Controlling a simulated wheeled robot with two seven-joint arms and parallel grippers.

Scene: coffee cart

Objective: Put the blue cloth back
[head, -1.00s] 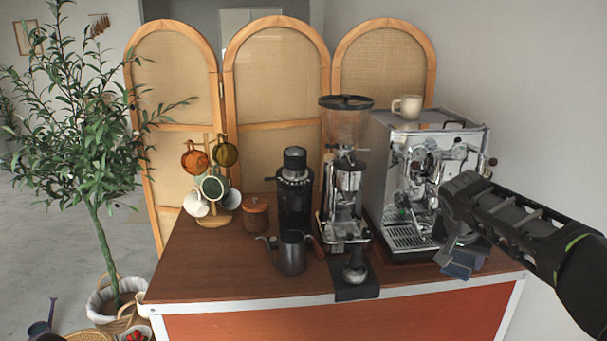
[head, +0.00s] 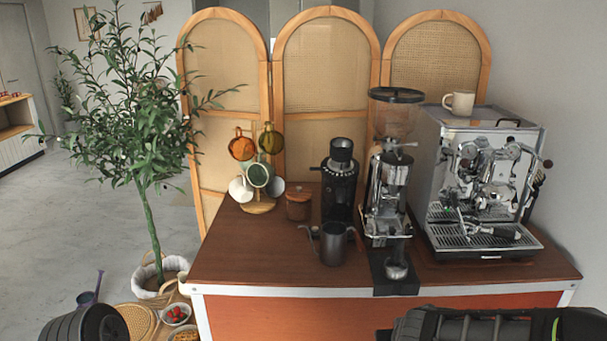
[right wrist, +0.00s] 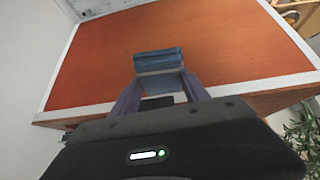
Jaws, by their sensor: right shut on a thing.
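The folded blue cloth (right wrist: 158,60) is between the fingertips of my right gripper (right wrist: 160,80) in the right wrist view. The gripper is shut on it, and the cloth sticks out past the tips, in front of the cart's orange panel. In the head view my right arm lies along the bottom right edge, below the cart top; the gripper's tips and the cloth cannot be made out there. My left gripper is not in view.
The wooden cart top (head: 270,262) carries an espresso machine (head: 485,185), a grinder (head: 388,195), a dark pitcher (head: 333,245) and a mug tree (head: 258,206). A potted tree (head: 150,225), a wicker lid (head: 135,320) and a bowl of red fruit (head: 175,313) stand left of the cart.

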